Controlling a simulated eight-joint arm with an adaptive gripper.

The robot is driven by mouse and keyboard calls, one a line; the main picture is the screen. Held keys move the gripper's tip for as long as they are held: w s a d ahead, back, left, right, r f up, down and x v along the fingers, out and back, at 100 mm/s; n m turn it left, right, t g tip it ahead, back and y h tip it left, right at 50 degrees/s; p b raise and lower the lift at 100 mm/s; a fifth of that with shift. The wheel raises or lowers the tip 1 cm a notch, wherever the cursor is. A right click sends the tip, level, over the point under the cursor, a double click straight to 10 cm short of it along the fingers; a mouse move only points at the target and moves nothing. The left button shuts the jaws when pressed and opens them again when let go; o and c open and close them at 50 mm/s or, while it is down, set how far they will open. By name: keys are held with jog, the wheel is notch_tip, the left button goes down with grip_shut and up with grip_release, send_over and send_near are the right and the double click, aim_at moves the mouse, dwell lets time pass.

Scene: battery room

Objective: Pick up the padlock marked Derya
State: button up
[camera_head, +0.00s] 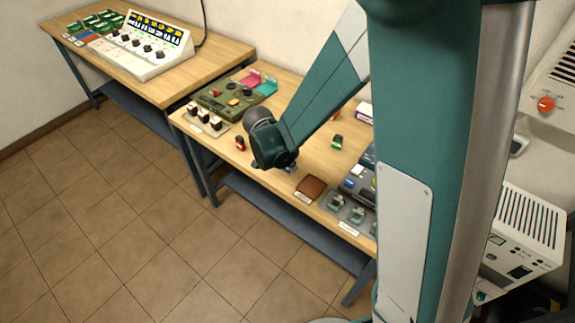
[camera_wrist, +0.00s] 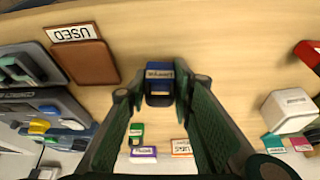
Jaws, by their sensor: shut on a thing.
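A small blue padlock (camera_wrist: 159,76) with a white label sits between the fingertips of my gripper (camera_wrist: 160,92) in the wrist view. The fingers are shut on its sides. The label's writing is too small and turned to read with certainty. In the head view my gripper (camera_head: 288,168) is low over the front of the near bench, mostly hidden behind my wrist, and the blue padlock is hidden. A red padlock-like piece (camera_head: 240,143) stands to its left and a green one (camera_head: 337,141) to its right; the green one also shows in the wrist view (camera_wrist: 136,131).
A brown tray (camera_head: 311,187) beside a USED label lies right of my gripper. A green device (camera_head: 230,98) and a row of knobs (camera_head: 205,119) stand at the bench's left. A dark device (camera_head: 357,185) stands at the right. Bare wood surrounds the blue padlock.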

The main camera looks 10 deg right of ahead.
jog(key=shift+r+p, duration=0.85)
jog(key=shift+r, duration=3.7)
